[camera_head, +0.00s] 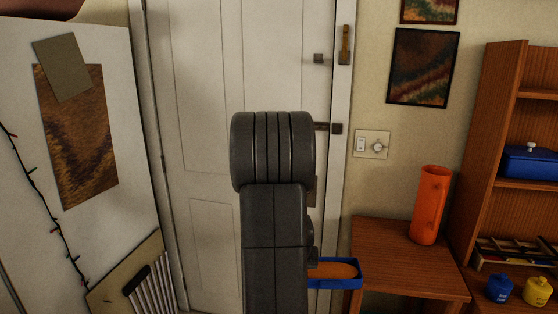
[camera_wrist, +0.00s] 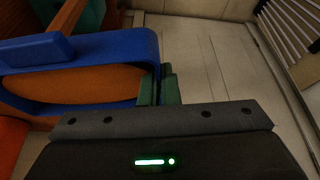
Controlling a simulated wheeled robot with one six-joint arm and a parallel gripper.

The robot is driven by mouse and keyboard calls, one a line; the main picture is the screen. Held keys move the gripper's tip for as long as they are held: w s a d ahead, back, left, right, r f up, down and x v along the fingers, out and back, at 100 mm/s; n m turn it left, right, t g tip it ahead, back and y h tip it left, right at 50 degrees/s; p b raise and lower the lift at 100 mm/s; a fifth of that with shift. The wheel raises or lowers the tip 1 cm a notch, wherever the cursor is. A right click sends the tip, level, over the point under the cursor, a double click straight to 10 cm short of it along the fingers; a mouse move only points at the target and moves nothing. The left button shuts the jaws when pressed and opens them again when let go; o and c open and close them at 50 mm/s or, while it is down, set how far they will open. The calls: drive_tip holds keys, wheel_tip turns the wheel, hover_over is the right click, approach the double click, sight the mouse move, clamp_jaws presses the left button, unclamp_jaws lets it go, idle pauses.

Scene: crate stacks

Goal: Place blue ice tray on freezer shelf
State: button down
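A blue tray-like object with an orange-brown inside (camera_head: 361,280) shows just right of my dark arm in the head view, partly hidden by it. In the wrist view, its blue rim (camera_wrist: 105,43) fills the upper left. The green fingertips of my gripper (camera_wrist: 160,86) are at the right end of this rim and appear closed on it. The fingers are hidden behind my arm in the head view. I see no clear freezer. A wooden shelf unit (camera_head: 487,130) stands at the right, with a blue lidded box (camera_head: 528,165) on one shelf.
An orange cylinder (camera_head: 431,205) stands on a low wooden table (camera_head: 408,262). A blue jar (camera_head: 499,289) and a yellow jar (camera_head: 537,291) are at the lower right. A closed white door (camera_head: 195,120) is behind my arm. A slatted board (camera_head: 135,280) leans at lower left.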

drive_tip(key=w+a+f, duration=0.2)
drive_tip(key=a+f, duration=0.3)
drive_tip(key=f, duration=0.1)
drive_tip(key=shift+w+f+n, duration=0.25)
drive_tip(key=shift+f+n, duration=0.05)
drive_tip(key=shift+f, duration=0.1)
drive_tip(key=shift+a, duration=0.15)
